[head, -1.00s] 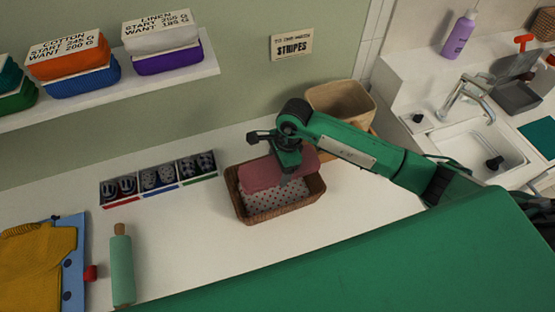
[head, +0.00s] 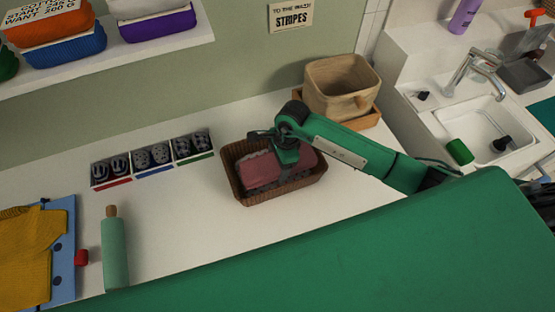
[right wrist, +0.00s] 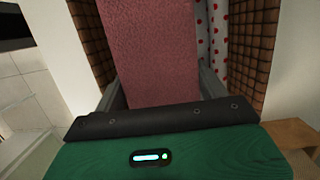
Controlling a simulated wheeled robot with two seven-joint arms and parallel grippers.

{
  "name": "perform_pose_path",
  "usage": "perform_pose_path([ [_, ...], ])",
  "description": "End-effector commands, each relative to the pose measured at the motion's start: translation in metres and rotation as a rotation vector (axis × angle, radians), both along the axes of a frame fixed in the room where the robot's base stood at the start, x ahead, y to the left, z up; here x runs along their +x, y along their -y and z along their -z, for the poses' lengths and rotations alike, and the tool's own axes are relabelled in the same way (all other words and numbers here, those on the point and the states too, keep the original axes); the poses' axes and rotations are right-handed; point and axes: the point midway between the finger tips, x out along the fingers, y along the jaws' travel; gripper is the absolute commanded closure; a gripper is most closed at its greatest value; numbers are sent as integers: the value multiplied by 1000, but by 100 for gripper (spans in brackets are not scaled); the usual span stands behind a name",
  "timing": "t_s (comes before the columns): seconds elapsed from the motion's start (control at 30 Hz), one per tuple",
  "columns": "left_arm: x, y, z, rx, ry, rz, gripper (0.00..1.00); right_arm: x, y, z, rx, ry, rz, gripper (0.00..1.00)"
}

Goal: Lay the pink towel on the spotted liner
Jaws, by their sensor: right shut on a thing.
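The pink towel (head: 268,168) is inside the brown wicker basket (head: 262,201), over the spotted liner. Only a shaded strip of the liner shows in the head view; in the right wrist view the red-spotted liner (right wrist: 215,30) shows to the right of the towel (right wrist: 148,45). My right gripper (head: 288,157) points down into the basket and is shut on the towel. Its fingers, partly hidden, also show in the right wrist view (right wrist: 158,92). I cannot tell whether the towel's underside rests fully on the liner. My left gripper is not in view.
A tan bin (head: 338,85) in a wooden tray stands behind the basket. Divided compartments of rolled items (head: 152,158) lie to its left. The sink (head: 485,130) is at the right.

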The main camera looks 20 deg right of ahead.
Motion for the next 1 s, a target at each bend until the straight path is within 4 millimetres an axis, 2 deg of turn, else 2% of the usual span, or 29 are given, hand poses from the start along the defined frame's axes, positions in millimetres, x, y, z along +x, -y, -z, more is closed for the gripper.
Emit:
perform_pose_path([
  [1.0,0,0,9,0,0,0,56,0,0,9,0,1,-1,39],
])
